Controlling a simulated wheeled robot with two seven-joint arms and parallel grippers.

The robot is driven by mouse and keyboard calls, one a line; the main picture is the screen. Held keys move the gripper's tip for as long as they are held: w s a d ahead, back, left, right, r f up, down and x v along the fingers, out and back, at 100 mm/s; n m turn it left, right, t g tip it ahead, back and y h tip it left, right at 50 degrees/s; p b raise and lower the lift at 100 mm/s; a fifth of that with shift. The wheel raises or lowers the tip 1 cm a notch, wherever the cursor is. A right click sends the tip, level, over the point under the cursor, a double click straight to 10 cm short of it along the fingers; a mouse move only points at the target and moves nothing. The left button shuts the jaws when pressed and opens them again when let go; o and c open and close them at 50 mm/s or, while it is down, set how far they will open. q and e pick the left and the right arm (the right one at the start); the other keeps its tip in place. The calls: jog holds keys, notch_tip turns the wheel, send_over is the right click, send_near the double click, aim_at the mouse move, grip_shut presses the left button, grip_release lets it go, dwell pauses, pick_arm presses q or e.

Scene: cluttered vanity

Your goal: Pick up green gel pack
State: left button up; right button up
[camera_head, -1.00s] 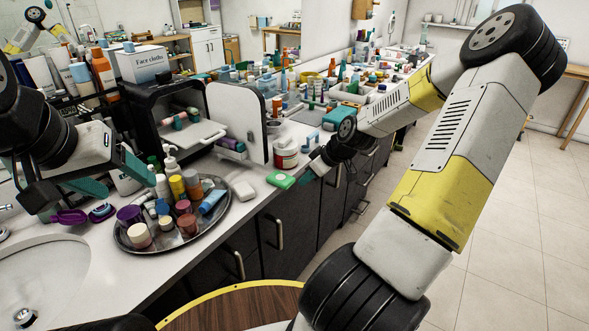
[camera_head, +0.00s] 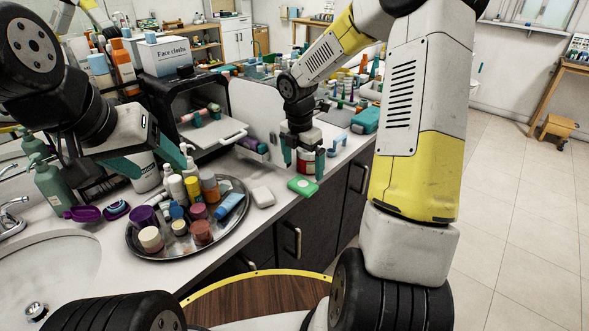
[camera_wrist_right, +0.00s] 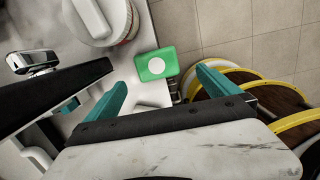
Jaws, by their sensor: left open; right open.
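The green gel pack (camera_head: 302,187) lies flat near the front edge of the white counter. It is a small green block with a white round mark, seen clearly in the right wrist view (camera_wrist_right: 156,65). My right gripper (camera_head: 304,170) points down, open and empty, with its teal fingers just above and behind the pack in the head view. In the right wrist view the pack shows between and beyond the open fingers (camera_wrist_right: 160,82), apart from both. My left gripper (camera_head: 108,178) is open and empty at the left, near the pump bottles, far from the pack.
A white jar with a red label (camera_wrist_right: 100,20) stands close to the pack, partly hidden behind my right gripper in the head view. A white soap-like block (camera_head: 262,197) lies to the left. A round tray (camera_head: 140,250) holds several bottles and jars. A teal case (camera_head: 365,119) stands further back.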

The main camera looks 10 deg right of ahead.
aim_at(303, 184)
jog(key=shift+w, duration=0.1)
jog(key=f, duration=0.5)
jog(key=w+f, duration=0.1)
jog(key=f, duration=0.1)
jog(key=shift+d+f, duration=0.2)
jog(key=c, duration=1.4)
jog(key=shift+c, duration=0.2)
jog(key=shift+r, duration=0.15)
